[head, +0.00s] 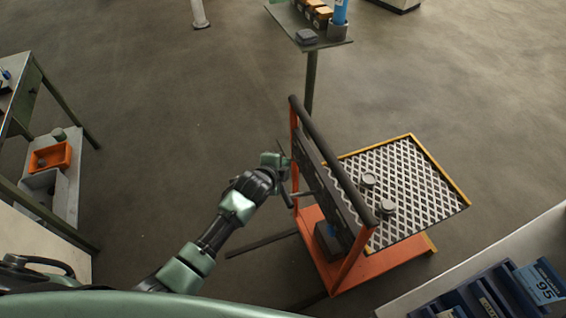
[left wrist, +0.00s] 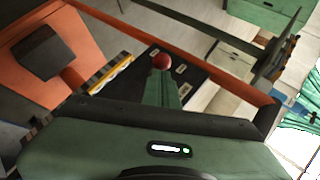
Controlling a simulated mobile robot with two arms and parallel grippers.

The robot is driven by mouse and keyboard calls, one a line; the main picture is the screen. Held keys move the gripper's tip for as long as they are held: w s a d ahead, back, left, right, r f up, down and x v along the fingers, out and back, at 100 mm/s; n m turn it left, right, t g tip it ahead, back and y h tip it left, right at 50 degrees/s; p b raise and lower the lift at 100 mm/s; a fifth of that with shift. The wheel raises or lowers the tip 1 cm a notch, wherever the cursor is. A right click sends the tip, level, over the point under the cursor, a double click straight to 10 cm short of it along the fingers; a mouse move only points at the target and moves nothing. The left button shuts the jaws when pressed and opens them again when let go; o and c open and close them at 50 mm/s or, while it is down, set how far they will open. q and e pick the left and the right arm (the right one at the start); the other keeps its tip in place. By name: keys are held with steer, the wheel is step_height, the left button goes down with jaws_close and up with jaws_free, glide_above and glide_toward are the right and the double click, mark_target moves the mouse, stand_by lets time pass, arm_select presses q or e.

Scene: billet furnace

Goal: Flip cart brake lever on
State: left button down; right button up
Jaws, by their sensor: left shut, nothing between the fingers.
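The orange cart (head: 350,268) stands right of centre in the head view, with a dark handle bar (head: 335,160) and a dark upright panel (head: 328,185) at its near side. My left gripper (head: 281,163) is at the left side of that panel, beside the orange post. In the left wrist view my shut green fingers (left wrist: 163,92) point at a red ball knob (left wrist: 162,62), which looks like the brake lever's end. The knob shows just past the fingertips, in front of the dark labelled panel (left wrist: 190,82). I cannot tell whether they touch. The lever's shaft is hidden. My right gripper is out of view.
The cart's mesh deck (head: 400,190) carries two small round metal pieces (head: 378,194). A small stand (head: 318,42) with parts is behind the cart. A shelf with an orange bin (head: 50,157) is at the left. Blue bins (head: 490,295) are at lower right.

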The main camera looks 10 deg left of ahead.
arm_select(q)
steer(key=shift+f, duration=0.1)
steer(key=shift+s+a+f+t+h+b, duration=0.2)
steer(key=shift+f+t+h+b, duration=0.1)
steer(key=shift+b, duration=0.2)
